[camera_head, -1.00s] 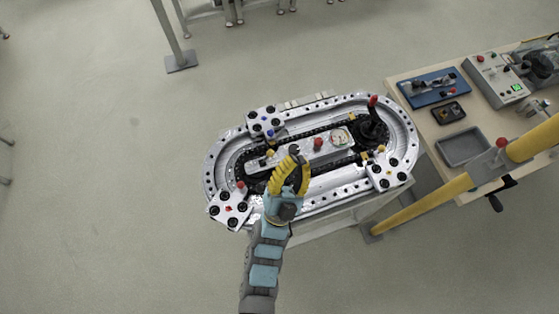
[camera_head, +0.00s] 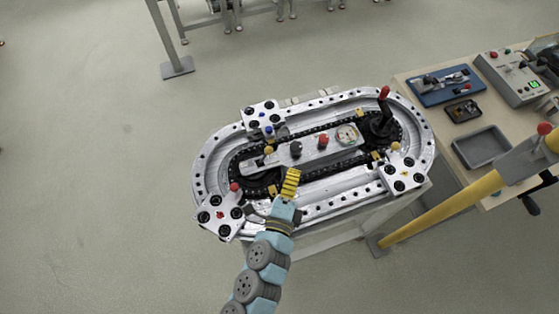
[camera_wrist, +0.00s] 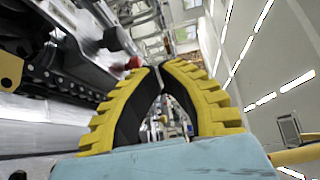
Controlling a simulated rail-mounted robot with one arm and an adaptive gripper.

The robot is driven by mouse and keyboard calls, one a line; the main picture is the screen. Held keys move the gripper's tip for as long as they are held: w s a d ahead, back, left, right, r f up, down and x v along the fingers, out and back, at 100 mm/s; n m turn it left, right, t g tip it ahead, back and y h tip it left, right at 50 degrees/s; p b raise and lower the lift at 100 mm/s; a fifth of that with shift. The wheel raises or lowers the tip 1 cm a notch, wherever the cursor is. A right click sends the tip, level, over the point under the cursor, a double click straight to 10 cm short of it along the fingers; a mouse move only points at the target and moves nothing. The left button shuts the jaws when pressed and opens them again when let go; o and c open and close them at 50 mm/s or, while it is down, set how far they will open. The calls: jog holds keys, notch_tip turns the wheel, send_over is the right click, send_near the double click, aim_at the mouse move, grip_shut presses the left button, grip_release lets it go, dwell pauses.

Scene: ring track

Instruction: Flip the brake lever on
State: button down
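A black lever with a red tip (camera_head: 384,95) stands on a dark round base at the right end of the oval ring track (camera_head: 205,155). It looks like the brake lever, and it is roughly upright, leaning slightly. My gripper (camera_head: 292,172) is over the near side of the track, left of the lever and well apart from it. Its yellow ribbed fingers point away from the camera. In the wrist view the fingertips (camera_wrist: 162,66) nearly meet, with nothing seen between them. A red knob (camera_wrist: 134,62) shows beside the left finger there; I cannot tell which knob it is.
A centre plate on the track carries a black knob (camera_head: 296,149), a red knob (camera_head: 323,141) and a round gauge (camera_head: 346,134). White carriages (camera_head: 220,216) sit around the ring. A workbench with a grey tray (camera_head: 481,146) and a yellow rail (camera_head: 440,212) are at right.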

aim_at(292, 152)
jog(key=f, duration=0.1)
jog(key=a+f+m+y+b, duration=0.1)
jog(key=f, duration=0.1)
jog(key=s+f+g+y+b, duration=0.1)
jog(key=shift+a+f, duration=0.2)
jog(key=shift+f, duration=0.15)
jog(key=w, duration=0.3)
jog(key=w+f, duration=0.1)
jog(key=w, duration=0.2)
jog(key=w+d+b, duration=0.1)
jog(key=w, duration=0.2)
jog(key=shift+w+d+f, duration=0.1)
jog(key=shift+w+f, duration=0.1)
jog(key=shift+w, duration=0.15)
jog(key=shift+w+a, duration=0.1)
jog(key=shift+a, duration=0.1)
jog(key=shift+s+a+r+p, duration=0.15)
jog(key=shift+a+r+p, duration=0.05)
jog(key=shift+a, duration=0.35)
jog(key=shift+s+a+r+p, duration=0.1)
jog(key=shift+a+r+p, duration=0.1)
jog(key=shift+a, duration=0.4)
jog(key=shift+s+a+r+p, duration=0.15)
jog(key=shift+a+p, duration=0.05)
jog(key=shift+a, duration=0.35)
